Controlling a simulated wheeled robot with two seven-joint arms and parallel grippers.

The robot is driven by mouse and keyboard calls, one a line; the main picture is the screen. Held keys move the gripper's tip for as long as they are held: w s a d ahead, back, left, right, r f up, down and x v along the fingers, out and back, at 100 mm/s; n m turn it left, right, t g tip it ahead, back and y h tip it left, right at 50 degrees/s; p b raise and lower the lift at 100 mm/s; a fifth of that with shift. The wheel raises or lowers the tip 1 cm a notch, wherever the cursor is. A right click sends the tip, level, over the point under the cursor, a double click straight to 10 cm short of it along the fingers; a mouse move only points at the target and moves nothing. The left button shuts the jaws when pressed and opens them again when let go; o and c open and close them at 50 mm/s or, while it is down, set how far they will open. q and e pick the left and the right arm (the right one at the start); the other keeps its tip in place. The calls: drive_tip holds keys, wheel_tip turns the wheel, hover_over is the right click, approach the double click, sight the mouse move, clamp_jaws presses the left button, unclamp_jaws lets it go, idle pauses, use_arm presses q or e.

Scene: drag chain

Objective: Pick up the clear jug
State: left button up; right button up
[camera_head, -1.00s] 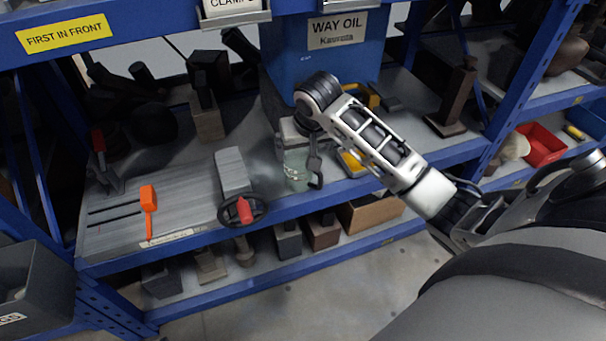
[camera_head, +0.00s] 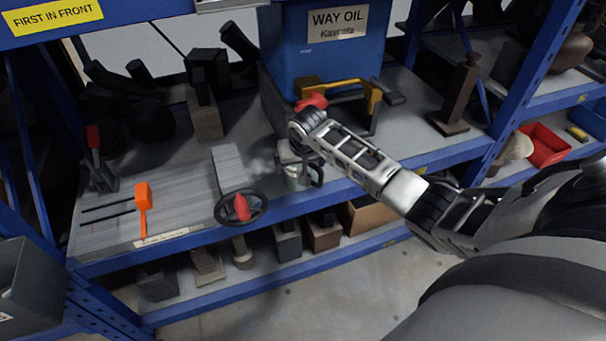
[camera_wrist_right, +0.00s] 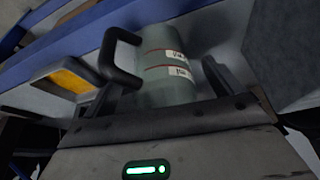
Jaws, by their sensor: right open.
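The clear jug (camera_head: 293,183) stands near the front edge of the shelf board, mostly hidden by my right gripper and wrist in the head view. In the right wrist view the jug (camera_wrist_right: 165,65) is a pale greenish cylinder with red lines, white labels and a dark handle (camera_wrist_right: 118,58) on its left. My right gripper (camera_head: 300,160) is at the jug from above, open. In the wrist view its jaws (camera_wrist_right: 168,88) lie on either side of the jug's near part; contact cannot be made out. My left gripper is not in view.
A blue WAY OIL container (camera_head: 335,45) stands behind, with a yellow-handled tool (camera_head: 345,85) in front of it. A grey block (camera_head: 229,168), a black handwheel (camera_head: 241,207) and an orange tool (camera_head: 142,205) lie to the left. A blue upright (camera_head: 525,80) stands at right.

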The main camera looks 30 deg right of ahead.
drive_tip(key=shift+x, duration=1.1)
drive_tip(key=c, duration=1.1)
drive_tip(key=shift+r, duration=0.1)
